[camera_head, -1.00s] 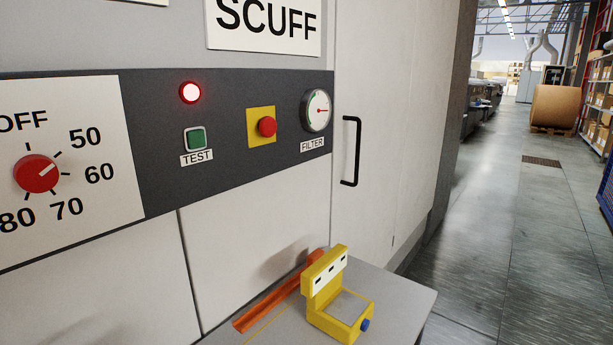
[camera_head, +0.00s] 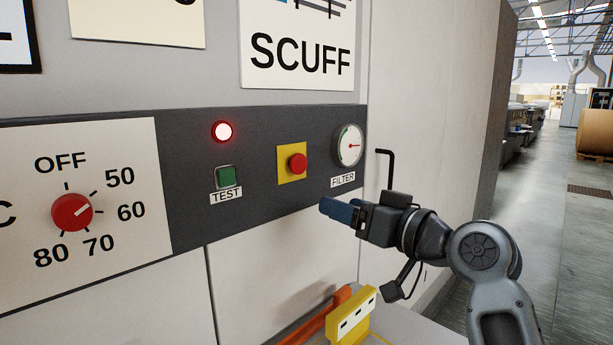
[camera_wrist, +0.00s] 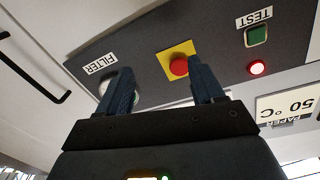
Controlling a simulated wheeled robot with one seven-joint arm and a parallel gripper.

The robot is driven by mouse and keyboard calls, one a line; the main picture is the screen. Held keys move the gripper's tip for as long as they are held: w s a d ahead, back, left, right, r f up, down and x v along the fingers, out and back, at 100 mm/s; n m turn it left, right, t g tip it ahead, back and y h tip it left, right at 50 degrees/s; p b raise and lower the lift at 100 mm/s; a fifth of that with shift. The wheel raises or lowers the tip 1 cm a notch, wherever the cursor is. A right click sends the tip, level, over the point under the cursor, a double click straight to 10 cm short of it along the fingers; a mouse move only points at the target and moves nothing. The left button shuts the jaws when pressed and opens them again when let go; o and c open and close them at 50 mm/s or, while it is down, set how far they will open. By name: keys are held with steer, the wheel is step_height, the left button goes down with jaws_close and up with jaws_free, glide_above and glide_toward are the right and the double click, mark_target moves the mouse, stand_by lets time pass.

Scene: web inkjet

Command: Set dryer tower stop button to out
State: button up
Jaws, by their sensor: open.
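The stop button is a red mushroom button (camera_head: 297,164) on a yellow square plate (camera_head: 285,178), set in the dark panel between the green TEST button and the FILTER gauge. In the wrist view, which is turned over, the red button (camera_wrist: 179,67) shows beyond and between my two fingers. My gripper (camera_head: 338,209) is below and to the right of the button, apart from it, with blue fingers pointing left. In the wrist view my gripper (camera_wrist: 163,90) has its fingers spread and nothing between them.
A lit red lamp (camera_head: 223,132) is above the green TEST button (camera_head: 228,177). The FILTER gauge (camera_head: 349,146) and a black door handle (camera_head: 390,170) are near my gripper. A red dial (camera_head: 72,212) is at left. A yellow device (camera_head: 350,318) stands on the ledge below.

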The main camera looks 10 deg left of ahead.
steer(key=n+g+y, duration=0.1)
glide_toward(301, 167)
steer(key=shift+p+x, duration=0.8)
steer(key=shift+x, duration=3.6)
jaws_close()
